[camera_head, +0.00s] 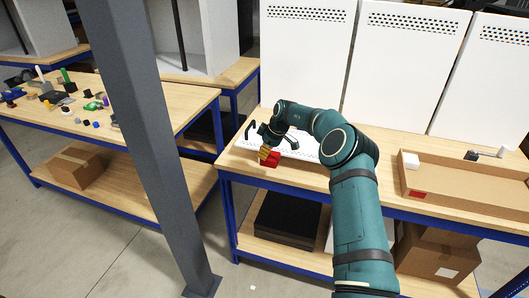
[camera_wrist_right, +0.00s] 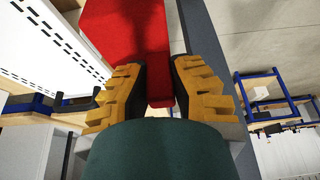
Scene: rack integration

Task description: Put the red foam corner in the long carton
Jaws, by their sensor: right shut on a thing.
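The red foam corner (camera_head: 269,160) is between the fingers of my right gripper (camera_head: 265,152), near the front left edge of the table. In the right wrist view the yellow-padded fingers (camera_wrist_right: 158,88) are closed on the red foam corner (camera_wrist_right: 128,35), which reaches beyond the tips. The long carton (camera_head: 459,203) is open and shallow and lies at the right end of the same table, well apart from the gripper. My left gripper is not in view.
White perforated panels (camera_head: 400,60) stand behind the table. A white perforated piece (camera_head: 300,147) lies behind my right forearm. A grey post (camera_head: 150,130) stands left of the table. A bench with several small parts (camera_head: 60,100) is farther left.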

